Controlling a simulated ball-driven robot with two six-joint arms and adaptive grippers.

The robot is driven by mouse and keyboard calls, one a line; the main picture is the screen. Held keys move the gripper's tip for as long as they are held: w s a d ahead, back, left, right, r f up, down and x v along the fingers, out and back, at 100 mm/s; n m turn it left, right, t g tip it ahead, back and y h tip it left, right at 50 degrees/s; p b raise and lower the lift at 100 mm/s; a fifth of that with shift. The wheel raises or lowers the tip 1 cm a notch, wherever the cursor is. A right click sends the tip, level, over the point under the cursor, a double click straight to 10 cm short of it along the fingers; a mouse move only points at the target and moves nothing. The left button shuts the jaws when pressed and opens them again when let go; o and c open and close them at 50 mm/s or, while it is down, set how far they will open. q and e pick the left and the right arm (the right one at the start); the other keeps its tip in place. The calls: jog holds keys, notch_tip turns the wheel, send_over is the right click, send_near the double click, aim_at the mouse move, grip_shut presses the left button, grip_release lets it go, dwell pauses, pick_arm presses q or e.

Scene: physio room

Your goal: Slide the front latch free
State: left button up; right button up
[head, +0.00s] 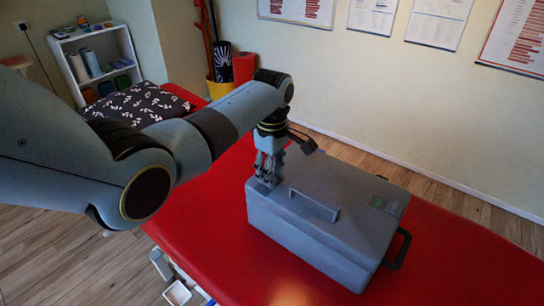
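A grey case (320,240) with a closed lid lies on the red treatment table. A raised bar handle (314,205) sits on its lid. A dark handle (398,250) sticks out from its right end. My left gripper (266,180) points down at the left end of the case, with its fingertips at or just above the lid's edge. I cannot tell whether it touches the case or how far its fingers are apart. No front latch can be made out; the gripper covers part of that end. My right gripper is out of view.
The red table (450,260) is bare to the right of the case. A patterned dark pillow (138,103) lies at its far left end. A white shelf (98,62) and a yellow bin (219,88) stand behind, by the wall.

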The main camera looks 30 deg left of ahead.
pick_arm(q)
notch_tip(320, 180, up, 11)
dwell(0.3)
dwell(0.5)
